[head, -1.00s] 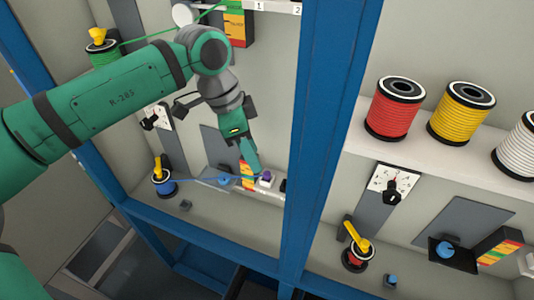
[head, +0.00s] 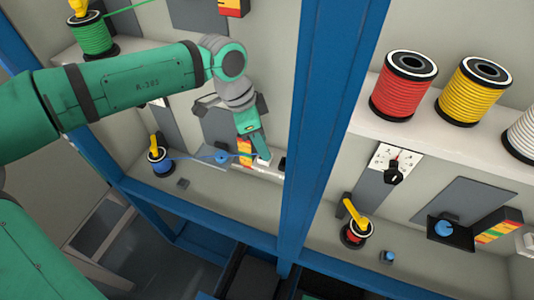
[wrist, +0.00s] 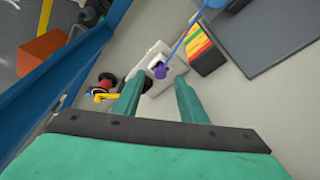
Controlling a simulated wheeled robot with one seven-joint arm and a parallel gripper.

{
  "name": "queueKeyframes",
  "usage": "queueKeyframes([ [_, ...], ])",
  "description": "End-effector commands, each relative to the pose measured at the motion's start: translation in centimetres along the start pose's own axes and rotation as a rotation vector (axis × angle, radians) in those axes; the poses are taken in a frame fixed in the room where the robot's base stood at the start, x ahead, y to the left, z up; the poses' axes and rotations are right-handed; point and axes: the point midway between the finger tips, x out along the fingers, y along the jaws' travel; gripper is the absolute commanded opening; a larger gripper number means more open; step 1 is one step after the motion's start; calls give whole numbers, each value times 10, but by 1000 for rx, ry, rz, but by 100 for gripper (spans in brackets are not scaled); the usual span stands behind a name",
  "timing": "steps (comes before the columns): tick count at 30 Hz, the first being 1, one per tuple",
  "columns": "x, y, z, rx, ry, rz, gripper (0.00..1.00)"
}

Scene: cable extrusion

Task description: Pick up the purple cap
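The purple cap (wrist: 159,70) sits on a small white block (wrist: 140,57) in the wrist view. My gripper (wrist: 158,77) is open, with one green finger on each side of the cap in that picture. The fingertips look close to the cap, but I cannot tell whether they reach around it. In the head view my gripper (head: 262,157) points down at the white ledge (head: 268,172), and the cap is hidden behind it. The fingers hold nothing that I can see.
A striped box (wrist: 205,50) and a blue cable (wrist: 185,33) lie close to the cap. A blue frame post (head: 318,130) stands right of my gripper. A blue spool with a yellow handle (head: 157,155) is left. Red (head: 404,86) and yellow (head: 468,90) spools stand on the right shelf.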

Motion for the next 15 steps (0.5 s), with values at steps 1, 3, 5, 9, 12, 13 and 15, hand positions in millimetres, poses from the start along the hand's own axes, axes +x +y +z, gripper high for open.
queueKeyframes([
  [1, 6, 0, 1, -1, -3, 0, 38],
  [3, 14, 0, 1, -2, -2, 0, 38],
  [5, 19, 0, 1, -2, -2, -1, 38],
  [9, 24, 0, -1, 0, 0, 0, 38],
  [12, 24, 0, -2, 1, 1, 0, 38],
  [13, 24, 0, -2, 2, 1, 0, 38],
  [15, 24, 0, -2, 2, 1, 0, 29],
])
